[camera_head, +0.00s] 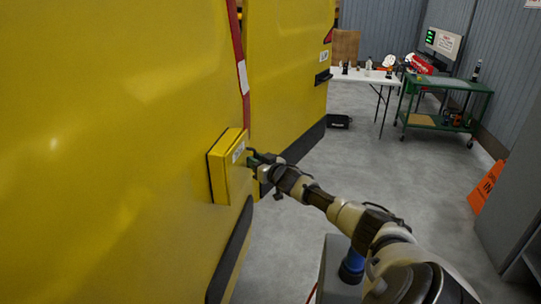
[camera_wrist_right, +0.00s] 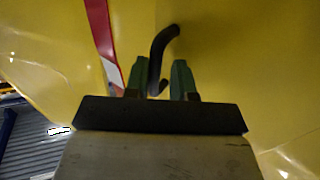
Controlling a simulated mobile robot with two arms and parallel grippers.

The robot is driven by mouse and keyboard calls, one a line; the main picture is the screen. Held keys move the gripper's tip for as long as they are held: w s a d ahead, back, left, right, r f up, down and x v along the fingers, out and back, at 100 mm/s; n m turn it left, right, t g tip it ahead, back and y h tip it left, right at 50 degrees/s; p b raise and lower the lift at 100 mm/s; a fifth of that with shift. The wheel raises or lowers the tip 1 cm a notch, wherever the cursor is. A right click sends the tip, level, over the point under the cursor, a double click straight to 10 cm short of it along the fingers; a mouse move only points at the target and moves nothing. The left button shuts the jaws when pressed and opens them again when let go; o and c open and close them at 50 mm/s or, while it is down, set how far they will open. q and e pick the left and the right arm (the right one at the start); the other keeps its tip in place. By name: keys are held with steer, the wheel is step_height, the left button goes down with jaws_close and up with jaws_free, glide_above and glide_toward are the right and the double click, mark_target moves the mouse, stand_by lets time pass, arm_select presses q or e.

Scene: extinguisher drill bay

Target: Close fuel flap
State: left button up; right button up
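The fuel flap (camera_head: 220,172) is a yellow, box-like panel on the side of the yellow vehicle in the head view. It stands out from the body, with a dark edge on its left and a pale label on its right face. My right gripper (camera_head: 255,158) is close by its right side; I cannot tell whether they touch. In the right wrist view, the green fingers of my right gripper (camera_wrist_right: 160,80) are apart. A bent dark rod (camera_wrist_right: 161,45) shows between and beyond them, nearer the left finger. My left gripper is not in view.
The yellow vehicle (camera_head: 110,130) fills the left, with a red and white strip (camera_head: 239,60) above the flap. A white table (camera_head: 362,76), a green cart (camera_head: 440,122) and an orange sign (camera_head: 486,187) stand to the right.

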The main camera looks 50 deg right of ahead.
steer(key=s, duration=0.9)
steer(key=shift+a+b, duration=0.35)
steer(key=shift+a, duration=0.1)
steer(key=s+d+p, duration=0.1)
steer(key=s+p, duration=0.9)
steer(key=s, duration=0.2)
steer(key=shift+s+d, duration=0.15)
steer(key=shift+s, duration=0.05)
stand_by(0.4)
steer(key=shift+r+p, duration=0.1)
steer(key=shift+p, duration=0.2)
